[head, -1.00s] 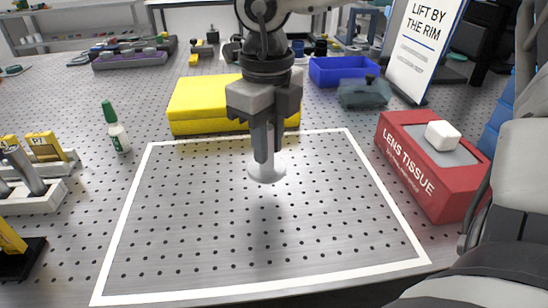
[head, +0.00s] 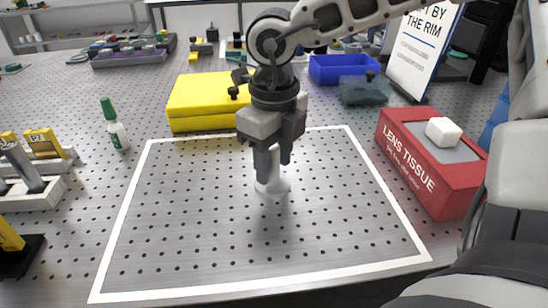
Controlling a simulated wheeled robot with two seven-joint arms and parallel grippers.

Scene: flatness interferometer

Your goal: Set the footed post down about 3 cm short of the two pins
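My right gripper (head: 273,160) hangs over the far middle of the white-outlined area on the perforated metal table. Its fingers are closed around the upper part of the pale footed post (head: 270,187). The post is upright, with its round foot downward. The fingers hide most of its shaft. A soft shadow lies on the table below the foot, and I cannot tell whether the foot touches the surface. I cannot make out the two pins; they may be behind the gripper. My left gripper is not in view.
A yellow box (head: 195,103) stands behind the outline, left of the gripper. The outlined area's (head: 200,250) front is clear.

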